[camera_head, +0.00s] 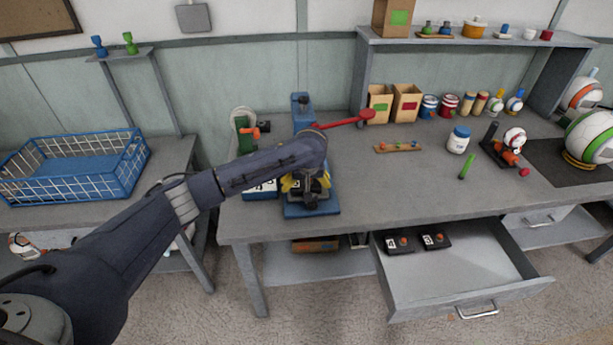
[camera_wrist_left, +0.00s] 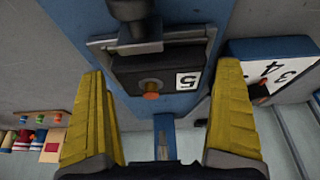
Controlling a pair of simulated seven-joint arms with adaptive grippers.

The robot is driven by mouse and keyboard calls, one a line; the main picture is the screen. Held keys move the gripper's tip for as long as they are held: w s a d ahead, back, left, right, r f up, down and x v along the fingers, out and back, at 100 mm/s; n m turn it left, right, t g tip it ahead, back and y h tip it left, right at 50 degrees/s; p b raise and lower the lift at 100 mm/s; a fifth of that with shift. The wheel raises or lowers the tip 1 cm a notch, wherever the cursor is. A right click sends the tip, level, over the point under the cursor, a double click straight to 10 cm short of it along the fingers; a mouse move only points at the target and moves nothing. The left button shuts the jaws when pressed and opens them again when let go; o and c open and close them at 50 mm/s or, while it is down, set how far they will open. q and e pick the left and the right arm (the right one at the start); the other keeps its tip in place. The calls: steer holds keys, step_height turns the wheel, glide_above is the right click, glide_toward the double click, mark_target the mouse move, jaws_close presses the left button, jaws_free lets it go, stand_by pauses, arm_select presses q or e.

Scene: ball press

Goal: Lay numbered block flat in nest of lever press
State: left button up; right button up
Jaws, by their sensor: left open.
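The lever press has a blue body (camera_head: 302,104) and base (camera_head: 312,208) and a red lever (camera_head: 345,120) pointing right. In the left wrist view, a dark block (camera_wrist_left: 155,75) with a white "5" label and an orange knob lies, seemingly flat, within the grey metal nest (camera_wrist_left: 205,35) on the blue base. The press's dark ram (camera_wrist_left: 138,25) overlaps the block's far edge in that view. My left gripper (camera_wrist_left: 160,125) is open, its yellow fingers spread on either side of the block and apart from it. In the head view my arm hides most of the nest.
A blue-edged board (camera_wrist_left: 270,60) with "3" and "4" stands beside the press. An open drawer (camera_head: 460,275) below the bench holds two numbered dark blocks (camera_head: 415,242). A small rack of colored pegs (camera_head: 398,147) lies right of the press. The bench front right of the press is clear.

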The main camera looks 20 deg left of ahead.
arm_select(q)
steer(key=v, duration=1.1)
steer(key=shift+a, duration=0.1)
